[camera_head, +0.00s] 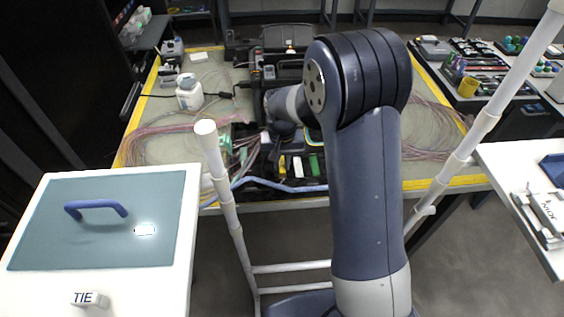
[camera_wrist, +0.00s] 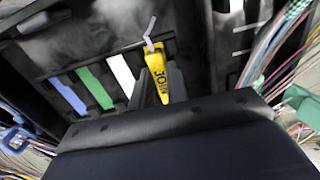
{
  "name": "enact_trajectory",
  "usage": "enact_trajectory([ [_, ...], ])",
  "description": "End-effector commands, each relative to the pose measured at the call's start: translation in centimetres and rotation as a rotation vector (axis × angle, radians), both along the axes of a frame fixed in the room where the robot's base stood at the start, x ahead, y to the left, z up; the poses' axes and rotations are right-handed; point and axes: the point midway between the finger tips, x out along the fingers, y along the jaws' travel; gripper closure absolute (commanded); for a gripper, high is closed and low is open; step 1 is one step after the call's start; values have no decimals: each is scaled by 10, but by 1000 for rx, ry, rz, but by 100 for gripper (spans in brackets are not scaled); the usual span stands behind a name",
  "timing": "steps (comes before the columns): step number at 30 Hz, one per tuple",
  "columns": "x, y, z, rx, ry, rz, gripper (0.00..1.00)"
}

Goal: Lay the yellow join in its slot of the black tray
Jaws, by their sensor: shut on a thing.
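The yellow join (camera_wrist: 157,66), with dark lettering and a pale strand at its far end, is between the fingers of my gripper (camera_wrist: 160,84) in the wrist view. My gripper is shut on it. The black tray (camera_wrist: 52,62) is below and around it, with blue, green and white strips lying to the left of the join. I cannot tell whether the join touches the tray floor. In the head view a small yellow piece (camera_head: 283,163) shows beside white and green strips; my arm hides most of the gripper there.
Coloured fibres (camera_wrist: 292,45) run along the right in the wrist view. A blue cable (camera_head: 270,186) crosses the bench front in the head view. A white bottle (camera_head: 189,92) stands on the bench at left. A white table with a blue-handled panel (camera_head: 60,240) is at front left.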

Motion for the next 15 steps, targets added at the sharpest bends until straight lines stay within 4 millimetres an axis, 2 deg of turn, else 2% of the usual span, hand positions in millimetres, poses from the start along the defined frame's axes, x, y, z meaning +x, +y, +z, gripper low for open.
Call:
enact_trajectory([
  [11,0,0,-6,0,0,0,100],
  [12,0,0,-4,0,-1,0,81],
  [15,0,0,-4,0,-1,0,73],
])
